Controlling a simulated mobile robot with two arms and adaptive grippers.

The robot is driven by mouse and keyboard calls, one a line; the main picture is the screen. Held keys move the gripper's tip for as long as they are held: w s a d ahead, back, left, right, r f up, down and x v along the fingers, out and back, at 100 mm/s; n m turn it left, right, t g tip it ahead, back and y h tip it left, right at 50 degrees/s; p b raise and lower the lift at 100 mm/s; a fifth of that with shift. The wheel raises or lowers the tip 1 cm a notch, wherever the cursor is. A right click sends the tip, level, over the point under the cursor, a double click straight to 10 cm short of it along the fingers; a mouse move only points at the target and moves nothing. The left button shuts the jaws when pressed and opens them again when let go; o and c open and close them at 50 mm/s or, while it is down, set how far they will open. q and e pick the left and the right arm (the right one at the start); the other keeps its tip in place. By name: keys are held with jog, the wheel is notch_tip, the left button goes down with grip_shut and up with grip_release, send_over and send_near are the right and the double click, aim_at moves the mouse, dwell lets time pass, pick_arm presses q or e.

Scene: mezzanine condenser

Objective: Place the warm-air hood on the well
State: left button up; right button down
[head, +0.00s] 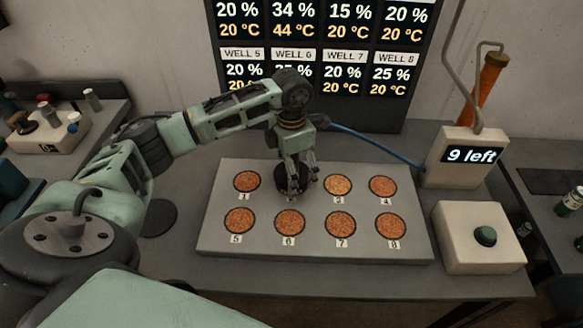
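The light grey block (215,235) carries several round wells of orange-brown granules, numbered in two rows. A dark round piece, apparently the warm-air hood (280,181), sits at the second place of the back row and hides that well and its number. My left gripper (298,190) points down at this spot, its fingers in front of and around the dark piece. Whether they grip it cannot be told. My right gripper is not in view.
The wall display (318,60) reads 34 % and 44 °C in its second top column, and 20 °C in the other readable ones. A box with a dark green button (485,236) stands right of the block. Side benches stand left and right.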

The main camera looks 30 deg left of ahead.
pick_arm(q)
notch_tip(320, 180, up, 12)
jog(key=b, duration=0.3)
jog(key=shift+r, duration=0.15)
dwell(0.4)
